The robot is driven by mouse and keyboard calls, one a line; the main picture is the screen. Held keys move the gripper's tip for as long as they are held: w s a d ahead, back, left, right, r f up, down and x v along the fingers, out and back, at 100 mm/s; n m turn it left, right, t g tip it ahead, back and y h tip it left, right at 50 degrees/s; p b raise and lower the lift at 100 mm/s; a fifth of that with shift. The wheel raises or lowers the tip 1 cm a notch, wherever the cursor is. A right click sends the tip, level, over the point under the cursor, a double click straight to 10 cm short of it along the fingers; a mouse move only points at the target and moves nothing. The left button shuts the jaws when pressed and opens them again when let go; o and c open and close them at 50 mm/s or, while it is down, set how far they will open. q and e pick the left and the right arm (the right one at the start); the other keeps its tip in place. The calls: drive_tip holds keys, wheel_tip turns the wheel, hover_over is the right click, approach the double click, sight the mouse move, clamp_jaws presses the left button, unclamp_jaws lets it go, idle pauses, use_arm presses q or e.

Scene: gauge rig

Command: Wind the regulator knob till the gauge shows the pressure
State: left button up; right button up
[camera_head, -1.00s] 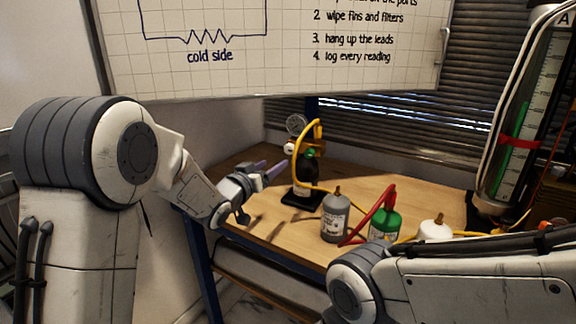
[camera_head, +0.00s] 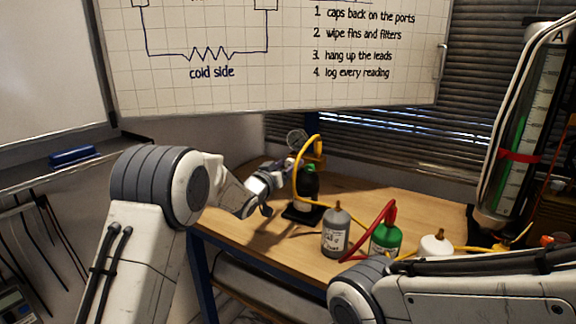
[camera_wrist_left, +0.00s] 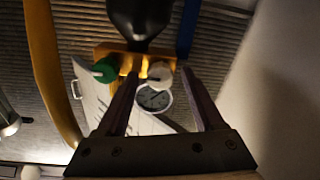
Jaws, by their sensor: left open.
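The gauge (camera_head: 296,138) stands at the back of the bench, above a black bottle (camera_head: 306,188) on a dark base. In the left wrist view the round gauge face (camera_wrist_left: 155,98) shows between the fingers, too small and dim to read. A white knob (camera_wrist_left: 160,74) sits on a yellow manifold (camera_wrist_left: 128,60), beside a green knob (camera_wrist_left: 104,70). I take the white one as the regulator knob. My left gripper (camera_head: 284,174) is close to the rig's left side; its open fingers (camera_wrist_left: 158,76) lie either side of the white knob in the picture. Contact cannot be told. My right gripper is out of view.
A yellow hose (camera_head: 298,165) loops over the rig, and also passes left in the wrist view (camera_wrist_left: 48,70). A grey bottle (camera_head: 336,235), a green bottle (camera_head: 386,238) and a white one (camera_head: 435,245) stand on the bench (camera_head: 262,228). A tall gauge column (camera_head: 515,150) stands at right.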

use_arm(q)
clamp_jaws()
